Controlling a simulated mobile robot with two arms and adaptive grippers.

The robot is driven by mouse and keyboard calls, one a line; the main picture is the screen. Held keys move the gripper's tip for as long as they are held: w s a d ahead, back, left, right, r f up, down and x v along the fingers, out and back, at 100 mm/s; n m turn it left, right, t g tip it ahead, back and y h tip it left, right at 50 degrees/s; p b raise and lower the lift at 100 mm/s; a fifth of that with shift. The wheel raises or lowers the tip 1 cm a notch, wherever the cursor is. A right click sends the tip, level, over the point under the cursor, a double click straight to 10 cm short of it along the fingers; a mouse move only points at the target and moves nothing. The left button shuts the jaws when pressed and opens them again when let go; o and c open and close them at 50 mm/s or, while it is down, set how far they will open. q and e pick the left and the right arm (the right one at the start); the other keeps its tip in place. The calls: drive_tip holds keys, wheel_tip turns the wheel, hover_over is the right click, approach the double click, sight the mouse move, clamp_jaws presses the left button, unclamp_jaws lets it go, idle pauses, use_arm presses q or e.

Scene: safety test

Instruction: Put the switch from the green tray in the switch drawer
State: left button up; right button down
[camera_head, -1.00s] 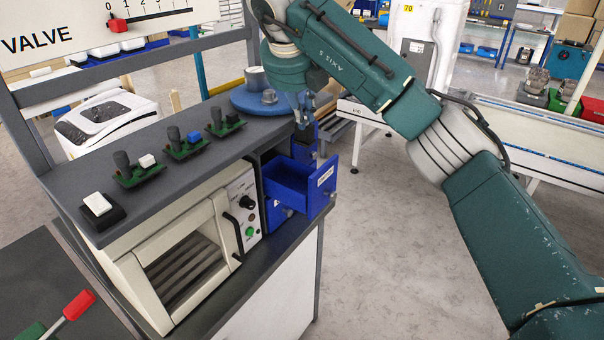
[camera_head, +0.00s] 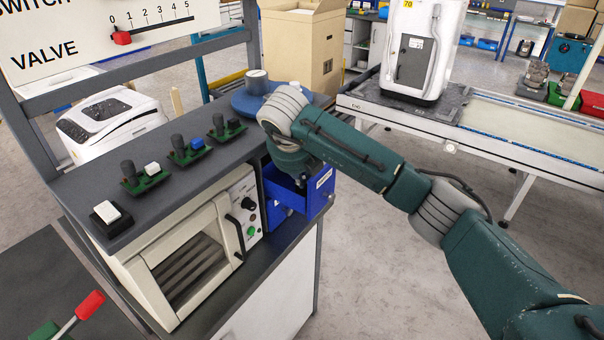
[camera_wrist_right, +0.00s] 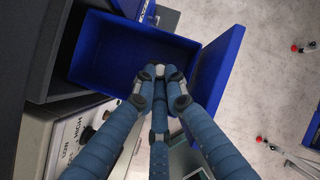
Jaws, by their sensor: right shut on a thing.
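The blue switch drawer (camera_head: 318,195) stands pulled out at the right end of the bench, with a small white label on its front. It also shows in the wrist view (camera_wrist_right: 100,50), where its visible floor is bare. My right gripper (camera_head: 303,182) points down over the open drawer. In the wrist view its fingers (camera_wrist_right: 160,75) close together on a small pale thing (camera_wrist_right: 160,68), mostly hidden by the fingertips; I cannot tell whether it is a switch. Green boards on the bench top carry a white switch (camera_head: 152,168), a blue switch (camera_head: 198,143) and a black switch (camera_head: 234,124). My left gripper is out of view.
A cream oven (camera_head: 190,255) sits below the shelf, left of the drawer. A blue round base (camera_head: 250,103) with a grey top stands behind my right wrist. A white switch on a black base (camera_head: 107,212) is at the near left. Floor right of the drawer is clear.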

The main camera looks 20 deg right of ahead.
drive_tip(key=shift+f, duration=0.15)
drive_tip(key=c, duration=1.8)
unclamp_jaws()
